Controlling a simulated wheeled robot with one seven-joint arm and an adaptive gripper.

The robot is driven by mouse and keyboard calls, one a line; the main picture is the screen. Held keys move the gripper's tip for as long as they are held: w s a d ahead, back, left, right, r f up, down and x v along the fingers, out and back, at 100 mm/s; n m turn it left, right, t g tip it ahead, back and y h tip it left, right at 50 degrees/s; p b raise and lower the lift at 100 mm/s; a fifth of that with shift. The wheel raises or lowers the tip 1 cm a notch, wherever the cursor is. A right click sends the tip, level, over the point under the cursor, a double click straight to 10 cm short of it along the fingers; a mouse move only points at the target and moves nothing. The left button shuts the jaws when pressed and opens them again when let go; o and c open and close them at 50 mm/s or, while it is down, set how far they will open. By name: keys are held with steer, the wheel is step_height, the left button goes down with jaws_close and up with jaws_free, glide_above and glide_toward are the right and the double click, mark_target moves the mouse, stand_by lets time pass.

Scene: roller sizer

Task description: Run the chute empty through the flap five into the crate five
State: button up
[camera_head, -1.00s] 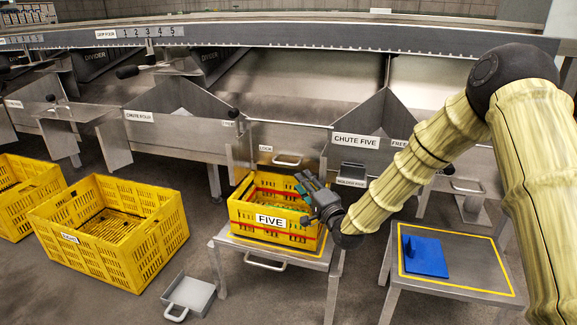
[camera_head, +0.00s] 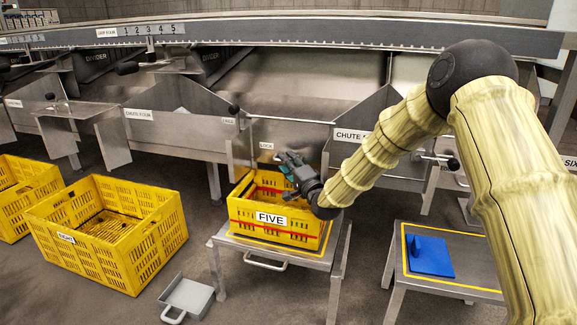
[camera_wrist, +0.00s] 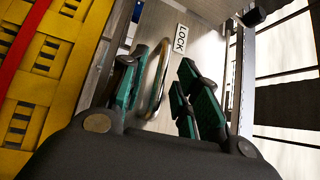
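Chute five (camera_head: 372,105) is a metal bin under the long rail, its label partly hidden by my arm. The flap five (camera_head: 300,133) looks like the upright metal plate at its left mouth, beside a LOCK label (camera_head: 266,146). The yellow crate five (camera_head: 275,237) stands on a metal stand below it; its contents are partly hidden. My gripper (camera_head: 290,166) is above the crate, in front of the plate. In the wrist view my gripper (camera_wrist: 160,98) is open, with the metal handle (camera_wrist: 159,80) showing between its fingers; I cannot tell whether they touch it.
A metal table (camera_head: 398,262) at the right holds a blue block-like tool (camera_head: 430,257). A yellow crate (camera_head: 115,240) and a metal scoop (camera_head: 187,297) lie on the floor at left. Chute four (camera_head: 180,125) is left of the plate. Floor between the stands is clear.

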jaws_close()
steer(key=shift+s, duration=0.1)
